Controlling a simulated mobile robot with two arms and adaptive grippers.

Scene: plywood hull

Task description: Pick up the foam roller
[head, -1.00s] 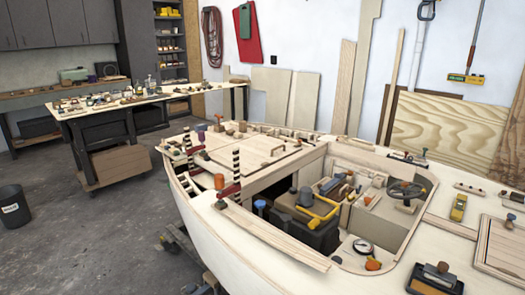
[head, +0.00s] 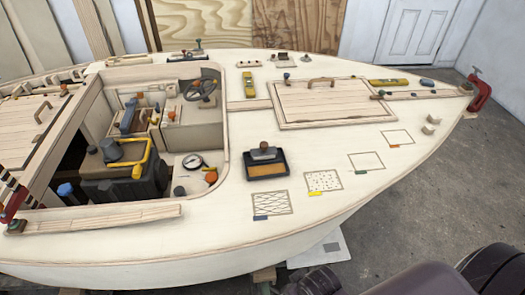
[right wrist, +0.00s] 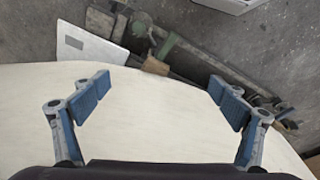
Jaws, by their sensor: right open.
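A dark tray (head: 252,172) with an orange-brown inside sits on the pale deck in the head view. On its back edge rests a grey block with a brown knob-like handle (head: 263,150). I cannot tell for sure whether this is the foam roller; no plain roller shape stands out elsewhere. My right gripper (right wrist: 160,97) is open and empty in the right wrist view, its blue-padded fingers wide apart above the hull's bare pale edge. My left gripper is not in view.
The open cockpit with a steering wheel (head: 201,88) is at left. A red clamp (head: 480,92) grips the far right tip.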

